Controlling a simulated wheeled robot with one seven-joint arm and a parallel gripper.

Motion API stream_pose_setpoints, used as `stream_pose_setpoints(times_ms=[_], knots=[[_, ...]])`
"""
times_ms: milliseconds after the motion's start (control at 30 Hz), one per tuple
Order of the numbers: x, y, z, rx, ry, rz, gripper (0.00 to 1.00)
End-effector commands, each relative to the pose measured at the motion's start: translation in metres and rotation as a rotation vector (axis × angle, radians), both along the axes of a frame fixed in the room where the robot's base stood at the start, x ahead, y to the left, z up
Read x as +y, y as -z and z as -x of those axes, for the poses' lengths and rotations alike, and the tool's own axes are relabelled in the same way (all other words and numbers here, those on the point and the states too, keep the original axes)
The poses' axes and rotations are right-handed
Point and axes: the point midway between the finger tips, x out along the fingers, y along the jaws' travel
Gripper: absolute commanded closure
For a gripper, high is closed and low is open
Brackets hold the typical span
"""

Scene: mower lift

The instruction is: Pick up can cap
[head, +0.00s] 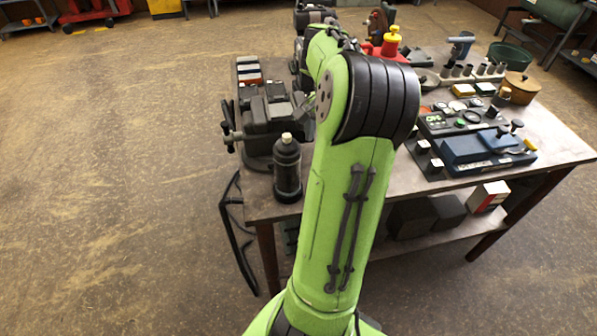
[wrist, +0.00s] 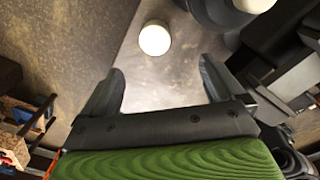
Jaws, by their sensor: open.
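A round, pale cream cap (wrist: 155,39) shows in the wrist view, seen from above on or over a grey surface. I take it to be the can cap, but cannot tell what, if anything, is under it. My gripper (wrist: 161,66) is open and empty, with its two dark fingers apart. The cap is just beyond the fingertips, between their lines, and not touched. In the head view my own arm hides the gripper, and I cannot pick out this cap there.
The crowded workbench (head: 262,207) holds a vise (head: 270,115), a dark bottle with a cream top (head: 287,170), a red can with a yellow top (head: 391,42) and a blue case (head: 475,152). A dark round object (wrist: 215,12) stands close right of the cap. Open floor lies left.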

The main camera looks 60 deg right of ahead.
Motion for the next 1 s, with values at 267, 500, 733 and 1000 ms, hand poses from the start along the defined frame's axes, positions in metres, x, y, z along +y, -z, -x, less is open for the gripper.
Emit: stream_pose_setpoints(times_ms=[267,500,733,1000], knots=[[-0.006,0.05,0.009,-0.004,0.036,-0.017,0.05],[-0.006,0.102,0.008,-0.005,0.034,-0.014,0.05],[-0.007,0.135,0.009,-0.006,0.033,-0.016,0.05],[-0.009,0.161,0.009,-0.006,0.033,-0.01,0.05]])
